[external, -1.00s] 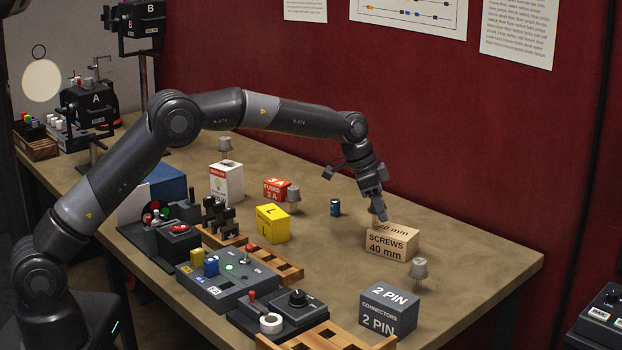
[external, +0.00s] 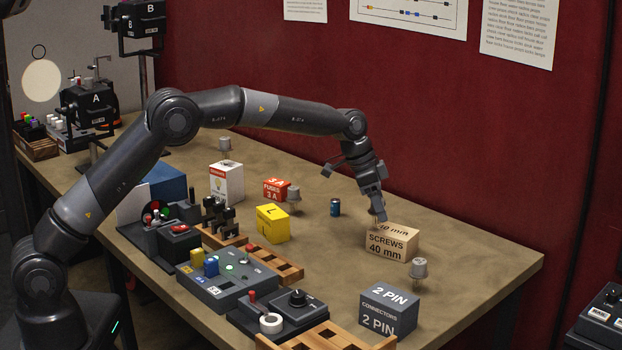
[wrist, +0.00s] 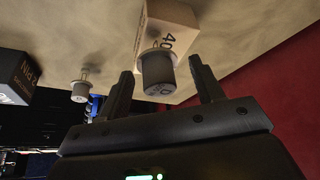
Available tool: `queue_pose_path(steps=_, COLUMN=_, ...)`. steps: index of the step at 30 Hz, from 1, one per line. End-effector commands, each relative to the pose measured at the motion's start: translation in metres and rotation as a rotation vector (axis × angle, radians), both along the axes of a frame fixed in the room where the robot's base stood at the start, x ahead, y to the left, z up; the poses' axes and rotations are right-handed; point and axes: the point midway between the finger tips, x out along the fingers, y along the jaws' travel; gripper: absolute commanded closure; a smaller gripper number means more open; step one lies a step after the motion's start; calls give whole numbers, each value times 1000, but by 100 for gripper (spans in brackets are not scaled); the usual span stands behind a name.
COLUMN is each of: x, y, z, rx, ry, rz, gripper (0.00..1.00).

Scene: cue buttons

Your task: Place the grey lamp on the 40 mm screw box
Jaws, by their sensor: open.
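The 40 mm screw box (external: 392,246) is a tan carton on the right of the table. It also shows at the top of the wrist view (wrist: 176,16). My gripper (external: 378,212) points down at the box's back left edge. In the wrist view its two fingers (wrist: 160,78) are apart. A grey lamp (wrist: 158,76) shows between them, with its stem overlapping the box. Whether its foot rests on the box or behind it is hard to tell; the gripper mostly hides it in the external view. Another grey lamp (external: 419,270) stands right of the box.
More similar lamps stand at the back (external: 225,145) and by the red fuse box (external: 276,189). The 2 PIN box (external: 388,309) is in front, and a blue can (external: 335,207) stands left of my gripper. A yellow box (external: 272,223) and control panels fill the left. The far right table corner is clear.

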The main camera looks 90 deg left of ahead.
Motion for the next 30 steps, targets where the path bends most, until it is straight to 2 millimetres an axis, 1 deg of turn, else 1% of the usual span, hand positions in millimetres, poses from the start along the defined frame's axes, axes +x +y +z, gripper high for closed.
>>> queue_pose_path(steps=1, x=-3, y=1, z=9, rx=2, ry=-3, rz=1, gripper=40)
queue_pose_path(steps=9, x=-25, y=1, z=62, rx=3, ry=-3, rz=1, gripper=40)
queue_pose_path(steps=15, x=-38, y=0, z=93, rx=2, ry=-2, rz=1, gripper=40)
queue_pose_path(steps=20, x=-43, y=0, z=103, rx=1, ry=-1, rz=0, gripper=40)
queue_pose_path(steps=26, x=-44, y=0, z=105, rx=1, ry=0, rz=0, gripper=40)
queue_pose_path(steps=28, x=-45, y=-4, z=108, rx=1, ry=-1, rz=-1, gripper=40)
queue_pose_path(steps=30, x=-47, y=-13, z=115, rx=3, ry=-3, rz=-2, gripper=40)
